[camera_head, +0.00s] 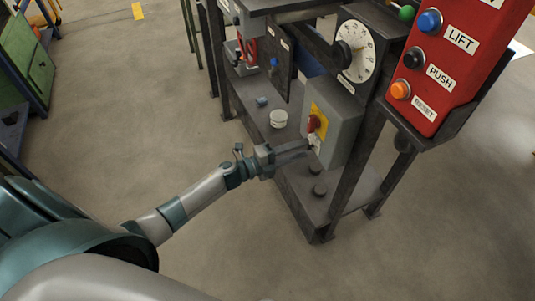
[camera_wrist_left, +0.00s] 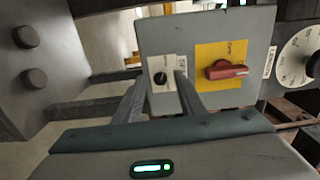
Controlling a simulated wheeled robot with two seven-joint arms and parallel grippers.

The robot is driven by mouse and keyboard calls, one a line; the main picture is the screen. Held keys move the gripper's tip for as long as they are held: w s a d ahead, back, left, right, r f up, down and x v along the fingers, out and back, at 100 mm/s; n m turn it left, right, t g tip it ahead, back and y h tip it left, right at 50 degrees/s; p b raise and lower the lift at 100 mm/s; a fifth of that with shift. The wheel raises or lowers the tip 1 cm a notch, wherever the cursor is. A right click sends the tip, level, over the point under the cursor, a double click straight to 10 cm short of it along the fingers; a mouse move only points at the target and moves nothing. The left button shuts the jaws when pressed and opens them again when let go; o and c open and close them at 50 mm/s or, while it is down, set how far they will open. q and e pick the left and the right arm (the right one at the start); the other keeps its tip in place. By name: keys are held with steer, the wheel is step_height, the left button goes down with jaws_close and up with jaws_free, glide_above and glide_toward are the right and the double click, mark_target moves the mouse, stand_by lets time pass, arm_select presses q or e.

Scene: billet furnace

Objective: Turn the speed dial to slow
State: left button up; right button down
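A small black dial (camera_wrist_left: 160,78) on a white plate sits on the front of a grey box (camera_wrist_left: 207,38); I take it to be the speed dial, though its lettering is too small to read. My left gripper (camera_wrist_left: 161,84) points at it, its two fingers apart on either side of the dial with white plate showing between. I cannot tell how close the fingertips are to the plate. In the head view my left gripper (camera_head: 308,149) reaches the lower front of the grey box (camera_head: 345,120) and hides most of the dial. My right gripper is out of view.
A red rotary switch (camera_wrist_left: 225,70) on a yellow plate is just right of the gripper. A large white scale dial (camera_head: 356,52) and a red button panel (camera_head: 455,60) stand beyond. A white cup-like object (camera_head: 278,118) rests on the dark metal shelf (camera_head: 290,170). Open floor lies left.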

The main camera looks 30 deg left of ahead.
arm_select(q)
steer(key=v, duration=1.6)
steer(key=shift+s+a+b, duration=0.25)
steer(key=shift+b, duration=0.15)
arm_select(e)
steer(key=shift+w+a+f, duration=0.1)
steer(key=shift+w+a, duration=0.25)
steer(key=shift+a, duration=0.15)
arm_select(q)
steer(key=shift+n, duration=0.3)
